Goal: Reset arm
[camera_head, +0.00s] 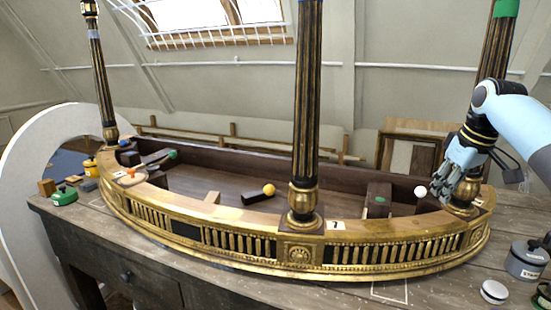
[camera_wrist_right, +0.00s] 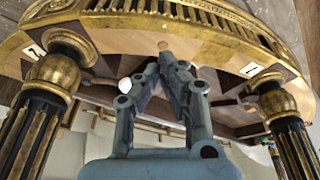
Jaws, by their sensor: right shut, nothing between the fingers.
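My right gripper (camera_head: 447,194) hangs at the right end of the gilt console (camera_head: 350,252), close to the base of the right column. In the right wrist view the gripper (camera_wrist_right: 165,66) has its fingers together with nothing held. A white ball (camera_head: 420,191) is just left of the fingers in the head view. The ball also shows beside the fingers in the right wrist view (camera_wrist_right: 125,85). My left gripper is in neither view.
Black-and-gold columns (camera_head: 307,100) rise from the console. A yellow ball (camera_head: 268,189) and dark blocks sit inside its curve. A green-lidded pot (camera_head: 64,195) stands at left, a grey canister (camera_head: 526,259) and white lid (camera_head: 494,291) at right. The bench front is mostly clear.

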